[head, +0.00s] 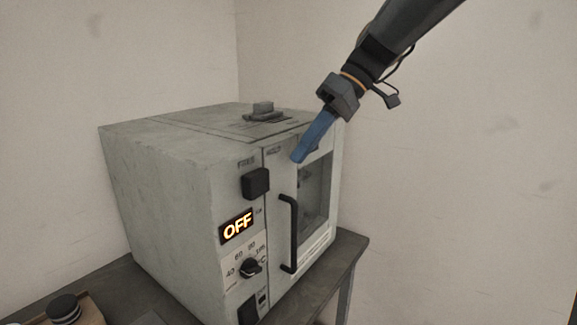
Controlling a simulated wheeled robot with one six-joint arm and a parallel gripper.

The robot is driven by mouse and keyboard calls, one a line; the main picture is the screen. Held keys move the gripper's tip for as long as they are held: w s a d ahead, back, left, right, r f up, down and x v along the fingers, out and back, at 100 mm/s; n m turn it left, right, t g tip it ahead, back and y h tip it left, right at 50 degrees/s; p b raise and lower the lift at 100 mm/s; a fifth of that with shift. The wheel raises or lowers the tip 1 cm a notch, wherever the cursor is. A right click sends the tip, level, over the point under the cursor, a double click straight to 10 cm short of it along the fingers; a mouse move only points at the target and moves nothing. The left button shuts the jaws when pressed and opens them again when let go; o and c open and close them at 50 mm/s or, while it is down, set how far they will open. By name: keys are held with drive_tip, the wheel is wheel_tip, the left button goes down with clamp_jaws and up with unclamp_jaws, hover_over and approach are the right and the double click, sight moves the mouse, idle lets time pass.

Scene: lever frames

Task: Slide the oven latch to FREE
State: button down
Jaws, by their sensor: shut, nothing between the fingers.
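The oven (170,190) is a pale grey box with its door on the right part of the front. The latch (256,183) is a black block near the top of the front, mostly left of the door seam, its right edge about at the seam. A small label that seems to read FREE (246,163) is just above it; another label (273,152), perhaps HOLD, is up to the right. My gripper (298,157) has blue fingers, shut and empty, pointing down-left in front of the door's top. It is right of the latch and apart from it; I cannot tell if it touches the door.
A black vertical door handle (289,235) stands out below my gripper. The lit display (237,228) reads OFF, above a temperature knob (251,267). A vent piece (263,110) sits on the oven top. The dark table (341,262) carries the oven; a dark round object (64,308) is bottom left.

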drive_tip(key=b+v, duration=0.1)
drive_tip(key=v, duration=0.5)
drive_tip(key=shift+r, duration=0.4)
drive_tip(key=s+d+f+m+t+h, duration=0.1)
drive_tip(key=s+d+f+m+h, duration=0.15)
drive_tip(key=f, duration=0.65)
drive_tip(key=s+d+f+m+h, duration=0.1)
drive_tip(key=d+f+m, duration=0.25)
drive_tip(key=f, duration=0.55)
drive_tip(key=s+d+f+m+h, duration=0.2)
drive_tip(key=s+f, duration=0.4)
drive_tip(key=f, duration=0.2)
drive_tip(key=s+d+f+m+t+h, duration=0.1)
drive_tip(key=s+d+f+m, duration=0.2)
drive_tip(key=s+f, duration=0.3)
wheel_tip(320, 180, down, 3)
drive_tip(key=shift+s+d+r+m+t+h, duration=0.2)
drive_tip(key=shift+s+d+m+t+h, duration=0.05)
drive_tip(key=shift+d+m+t+h, duration=0.1)
